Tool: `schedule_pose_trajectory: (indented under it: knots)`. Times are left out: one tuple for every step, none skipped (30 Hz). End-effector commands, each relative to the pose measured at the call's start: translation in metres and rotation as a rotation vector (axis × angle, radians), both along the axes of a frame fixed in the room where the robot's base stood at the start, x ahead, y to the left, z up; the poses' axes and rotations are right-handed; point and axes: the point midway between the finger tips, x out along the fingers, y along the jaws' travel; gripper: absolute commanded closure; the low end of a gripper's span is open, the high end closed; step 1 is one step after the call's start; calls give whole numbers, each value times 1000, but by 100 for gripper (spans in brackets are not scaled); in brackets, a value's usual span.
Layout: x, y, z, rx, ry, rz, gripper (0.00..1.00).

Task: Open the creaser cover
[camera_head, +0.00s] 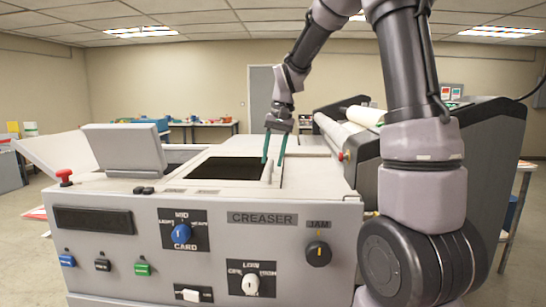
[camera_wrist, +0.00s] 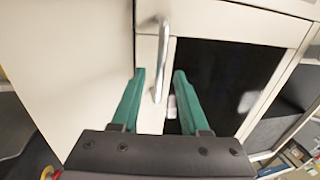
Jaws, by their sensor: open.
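The creaser cover (camera_head: 175,182) is a pale frame around a dark window, lying flat on top of the machine labelled CREASER. In the wrist view its pale frame (camera_wrist: 235,20) and dark pane fill the right of the picture. A slim metal handle (camera_wrist: 161,60) stands on the frame's edge; it also shows small in the head view (camera_head: 268,172). My gripper (camera_head: 273,160) points down over that side of the cover. Its two green fingers are open, one on each side of the handle in the wrist view (camera_wrist: 159,75). I cannot tell whether either finger touches it.
A tilted grey panel (camera_head: 123,148) stands to the left of the cover, with a red button (camera_head: 65,176) beyond it. Knobs such as the blue one (camera_head: 181,233) are on the front face. A dark roller unit (camera_head: 490,150) stands at the right, behind my arm.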

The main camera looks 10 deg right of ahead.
Motion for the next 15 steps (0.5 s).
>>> schedule_pose_trajectory:
  knots:
    - [0,0,0,0,0,0,55]
    - [0,0,0,0,0,0,67]
    - [0,0,0,0,0,0,82]
    - [0,0,0,0,0,0,94]
    - [0,0,0,0,0,0,100]
    - [0,0,0,0,0,0,100]
    - [0,0,0,0,0,0,100]
    - [0,0,0,0,0,0,100]
    - [0,0,0,0,0,0,100]
    - [0,0,0,0,0,0,100]
    - [0,0,0,0,0,0,100]
    - [0,0,0,0,0,0,100]
    - [0,0,0,0,0,0,100]
    - [0,0,0,0,0,0,100]
    - [0,0,0,0,0,0,100]
